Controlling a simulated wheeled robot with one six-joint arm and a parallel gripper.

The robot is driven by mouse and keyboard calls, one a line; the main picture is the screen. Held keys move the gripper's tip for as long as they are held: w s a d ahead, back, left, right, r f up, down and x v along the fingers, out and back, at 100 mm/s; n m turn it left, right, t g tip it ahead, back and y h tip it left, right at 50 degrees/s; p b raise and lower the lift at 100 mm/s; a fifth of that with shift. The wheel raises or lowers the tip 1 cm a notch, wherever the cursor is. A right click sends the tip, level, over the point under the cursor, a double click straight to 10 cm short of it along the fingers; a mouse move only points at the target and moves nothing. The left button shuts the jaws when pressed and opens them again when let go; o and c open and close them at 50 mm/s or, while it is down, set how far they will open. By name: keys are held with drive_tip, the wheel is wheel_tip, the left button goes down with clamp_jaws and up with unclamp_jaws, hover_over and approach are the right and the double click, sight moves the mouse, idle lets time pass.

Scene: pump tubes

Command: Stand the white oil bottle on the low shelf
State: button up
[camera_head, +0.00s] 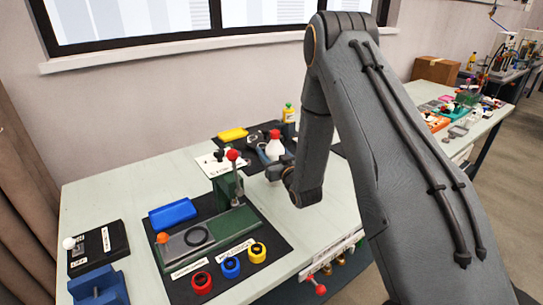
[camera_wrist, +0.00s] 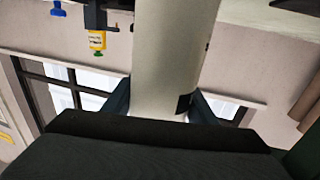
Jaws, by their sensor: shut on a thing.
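The white oil bottle (camera_head: 274,147), with a red cap, shows upright in the head view at the back of the table, just above my gripper (camera_head: 274,170). In the wrist view, which is upside down, the bottle (camera_wrist: 172,55) is a large pale cylinder between my two dark fingers (camera_wrist: 162,103). My gripper is shut on it. The bottle's lower part is hidden in the head view, so I cannot tell whether it touches anything beneath. I cannot clearly make out the low shelf.
A green press with a red knob (camera_head: 232,155) stands in front of the gripper. Nearby are a yellow bottle (camera_head: 289,113), a blue box (camera_head: 172,214) and red, blue and yellow rings. A labelled strip (camera_head: 333,253) runs along the table's front edge. The left tabletop is partly bare.

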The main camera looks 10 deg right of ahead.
drive_tip(key=shift+f, duration=1.15)
drive_tip(key=o, duration=1.2)
drive_tip(key=shift+f, duration=0.1)
drive_tip(key=shift+c, duration=0.2)
drive_tip(key=o, duration=0.4)
drive_tip(key=shift+c, duration=0.2)
